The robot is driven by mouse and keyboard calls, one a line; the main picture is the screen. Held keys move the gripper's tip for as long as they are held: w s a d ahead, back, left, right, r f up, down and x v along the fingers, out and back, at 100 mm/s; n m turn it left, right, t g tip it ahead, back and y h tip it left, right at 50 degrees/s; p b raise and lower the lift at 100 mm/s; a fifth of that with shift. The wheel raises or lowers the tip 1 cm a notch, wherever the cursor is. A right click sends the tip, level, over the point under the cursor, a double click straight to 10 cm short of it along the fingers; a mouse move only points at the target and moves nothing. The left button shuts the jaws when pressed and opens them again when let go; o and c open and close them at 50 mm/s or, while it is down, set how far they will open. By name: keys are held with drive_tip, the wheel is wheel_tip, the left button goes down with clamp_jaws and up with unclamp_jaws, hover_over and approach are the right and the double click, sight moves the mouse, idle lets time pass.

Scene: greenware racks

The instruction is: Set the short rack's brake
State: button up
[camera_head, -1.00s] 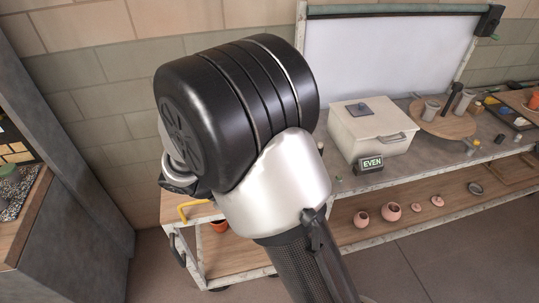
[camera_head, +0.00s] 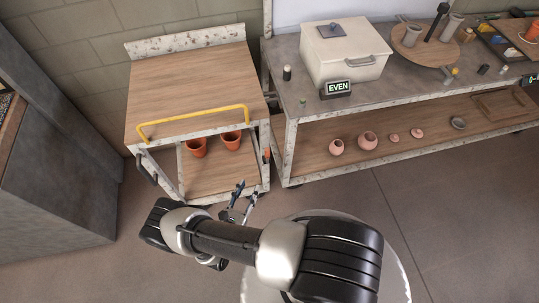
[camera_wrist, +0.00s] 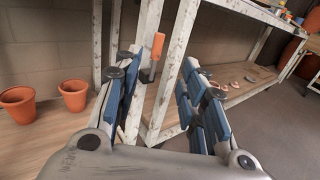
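The short rack (camera_head: 188,82) is a wood-shelved cart with a worn white metal frame and a yellow handle bar (camera_head: 195,121), standing left of the long bench in the head view. An orange-handled lever, apparently its brake (camera_head: 267,154), is on the rack's front right post. In the wrist view the lever (camera_wrist: 157,47) stands roughly upright, orange grip at the top. My gripper (camera_head: 241,196) is in front of the rack's lower right corner. In the wrist view my gripper (camera_wrist: 160,68) is open, with blue-padded fingers apart and the lever beyond, between them. I see no contact.
Two terracotta pots (camera_head: 231,140) stand on the rack's lower shelf. The long bench (camera_head: 292,135) is close on the right, with a white lidded box (camera_head: 343,52), an EVEN sign (camera_head: 337,87) and small pink pots below. A grey cabinet (camera_head: 60,170) stands left. Floor in front is clear.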

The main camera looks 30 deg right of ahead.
drive_tip(key=b, duration=0.3)
approach(266, 154)
drive_tip(key=x, duration=0.9)
drive_tip(key=shift+w+d+r, duration=0.15)
drive_tip(key=shift+d+r, duration=0.05)
drive_tip(key=shift+c, duration=0.6)
clamp_jaws()
